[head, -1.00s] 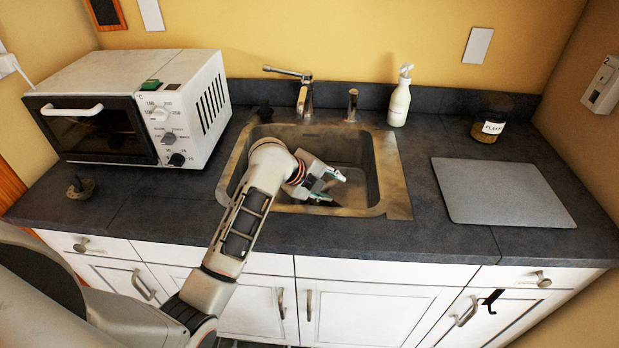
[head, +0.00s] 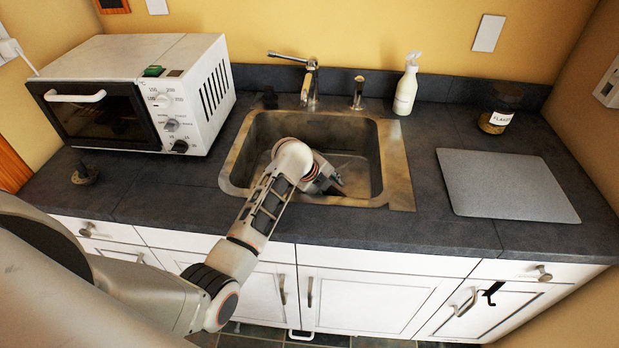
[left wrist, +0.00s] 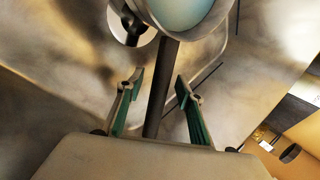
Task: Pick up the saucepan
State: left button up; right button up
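The saucepan (left wrist: 190,12) shows at the top of the left wrist view, with a pale blue inside and a metal rim, partly cut off by the frame. Its long dark handle (left wrist: 160,85) runs down between the fingers of my left gripper (left wrist: 158,80). The fingers are apart, with a visible gap on each side of the handle. In the head view my left gripper (head: 332,184) is down inside the metal sink (head: 398,165). My arm hides the saucepan there. My right gripper is not in view.
The faucet (head: 312,80) stands behind the sink. A white toaster oven (head: 190,95) is to the left. The sink walls surround my gripper closely.

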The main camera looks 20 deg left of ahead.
pick_arm(q)
jog(key=shift+f, duration=0.1)
grip_shut()
jog(key=shift+w+r, duration=0.2)
jog(key=shift+r, duration=0.1)
